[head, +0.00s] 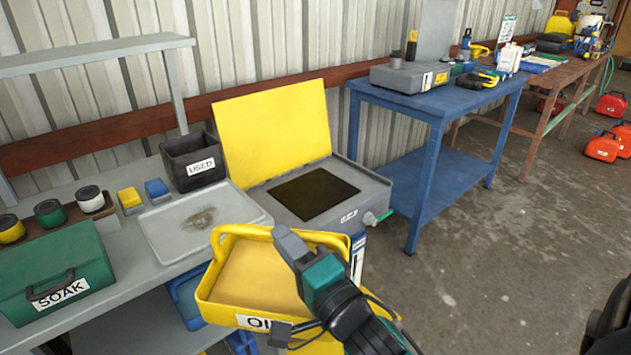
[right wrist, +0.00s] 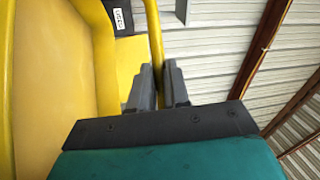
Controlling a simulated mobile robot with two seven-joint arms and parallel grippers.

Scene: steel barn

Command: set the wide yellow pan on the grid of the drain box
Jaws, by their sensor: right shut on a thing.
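The wide yellow pan (head: 255,279), labelled with letters starting "OI", is held in front of the bench, near and below the drain box. My right gripper (head: 288,243) is shut on the pan's raised rim or handle; in the right wrist view the two fingers (right wrist: 161,86) pinch a thin yellow bar. The right arm hides the pan's right part. The grey drain box (head: 372,183) stands at the bench's right end with its yellow lid (head: 273,128) upright behind. Its dark grid (head: 315,193) is bare. My left gripper is not in view.
A light grey tray (head: 165,241) with a stain lies left of the drain box. A black USED bin (head: 193,161), a green SOAK box (head: 55,271) and several cans stand further left. A green-handled tap (head: 378,217) juts from the box's right front. A blue table (head: 433,113) stands behind right.

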